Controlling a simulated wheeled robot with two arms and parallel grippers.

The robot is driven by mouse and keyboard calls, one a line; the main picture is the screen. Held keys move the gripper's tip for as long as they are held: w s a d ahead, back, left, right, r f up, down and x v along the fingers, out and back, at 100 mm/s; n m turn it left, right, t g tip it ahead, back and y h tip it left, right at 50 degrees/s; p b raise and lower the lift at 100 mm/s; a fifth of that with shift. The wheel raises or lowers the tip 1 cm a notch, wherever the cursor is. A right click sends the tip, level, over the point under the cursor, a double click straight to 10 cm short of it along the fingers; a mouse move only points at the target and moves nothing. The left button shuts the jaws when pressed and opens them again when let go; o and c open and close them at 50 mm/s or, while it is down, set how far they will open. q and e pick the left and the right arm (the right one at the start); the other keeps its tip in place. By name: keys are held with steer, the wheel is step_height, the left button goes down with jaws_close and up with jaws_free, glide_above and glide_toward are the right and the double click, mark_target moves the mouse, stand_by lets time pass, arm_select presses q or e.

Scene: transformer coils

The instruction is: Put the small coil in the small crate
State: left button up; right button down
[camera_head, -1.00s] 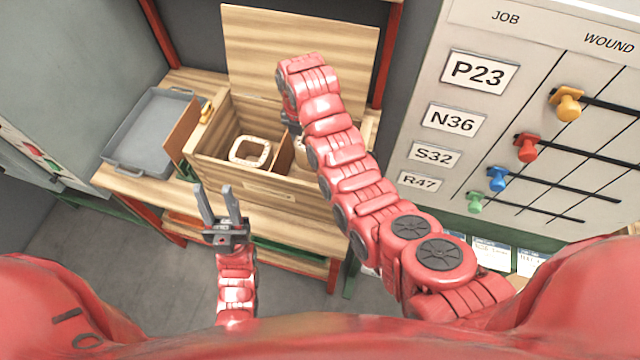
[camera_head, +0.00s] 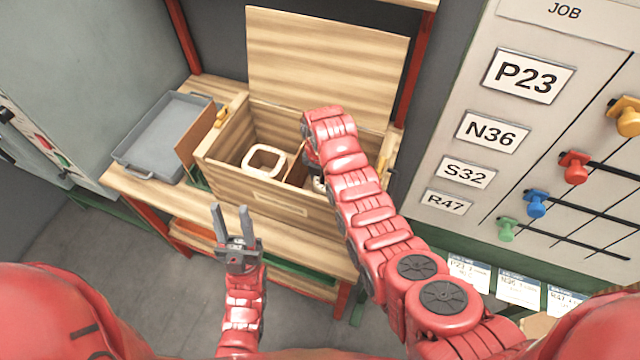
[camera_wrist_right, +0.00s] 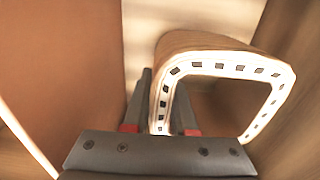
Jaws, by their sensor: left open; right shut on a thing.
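A wooden crate (camera_head: 270,196) with its lid raised stands on the bench, split by a divider. A cream, rounded-square coil (camera_head: 264,159) lies in its left compartment. My right gripper (camera_wrist_right: 158,105) is shut on one wall of another coil (camera_wrist_right: 225,62), which has a cream flange with dark slots and a brown body. In the head view my right arm reaches down into the right compartment and hides most of this coil; only a pale bit (camera_head: 318,184) shows. I cannot tell whether it touches the floor. My left gripper (camera_head: 230,208) is open and empty, in front of the crate.
A grey tray (camera_head: 150,172) sits on the bench left of the crate. A brown panel (camera_head: 201,142) stands at the crate's left side. The raised lid (camera_head: 325,62) is behind. A board (camera_head: 462,130) with labels and coloured knobs is at right.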

step_height(320, 180, down, 2)
steer(key=shift+f+p, duration=0.2)
steer(key=shift+p, duration=0.15)
steer(key=shift+f, duration=0.1)
steer(key=shift+f, duration=0.1)
steer(key=shift+f, duration=0.15)
steer(key=c, duration=0.7)
jaws_free()
